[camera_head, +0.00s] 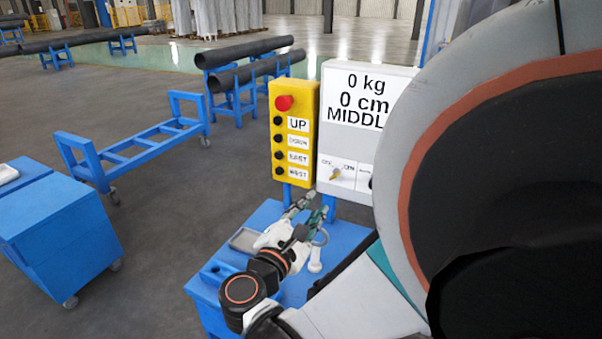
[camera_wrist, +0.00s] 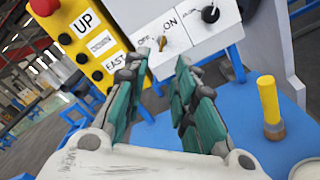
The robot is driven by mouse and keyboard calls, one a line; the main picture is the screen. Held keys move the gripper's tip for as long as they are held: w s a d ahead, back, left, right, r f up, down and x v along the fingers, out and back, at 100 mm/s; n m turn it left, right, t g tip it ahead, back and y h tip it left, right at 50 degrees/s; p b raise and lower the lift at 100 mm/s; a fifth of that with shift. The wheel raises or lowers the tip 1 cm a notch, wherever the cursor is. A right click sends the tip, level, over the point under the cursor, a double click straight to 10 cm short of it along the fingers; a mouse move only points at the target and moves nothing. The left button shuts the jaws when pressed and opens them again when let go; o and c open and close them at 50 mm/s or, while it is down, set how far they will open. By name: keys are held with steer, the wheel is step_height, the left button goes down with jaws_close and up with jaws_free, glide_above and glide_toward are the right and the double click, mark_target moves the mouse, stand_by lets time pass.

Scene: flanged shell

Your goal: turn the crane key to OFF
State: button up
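The crane key (camera_head: 336,174) is a small yellow key on the lower part of the white control box (camera_head: 347,145), between the OFF and ON labels. In the wrist view the key (camera_wrist: 162,43) stands beyond my fingertips, with OFF at its left and ON at its upper right. Its exact setting is too small to tell. My gripper (camera_head: 312,206) is below and in front of the box, apart from the key. In the wrist view my gripper (camera_wrist: 160,65) has its two green-padded fingers spread, with nothing between them.
A yellow button box (camera_head: 293,130) with a red knob stands left of the control box. A dark second switch (camera_wrist: 210,14) is right of the key. A blue table (camera_head: 262,222) lies below. A yellow-handled tool (camera_wrist: 269,105) stands on it at right.

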steer(key=b+x, duration=0.3)
steer(key=x, duration=1.1)
steer(key=shift+w+d+f, duration=0.25)
steer(key=shift+d, duration=0.1)
jaws_close()
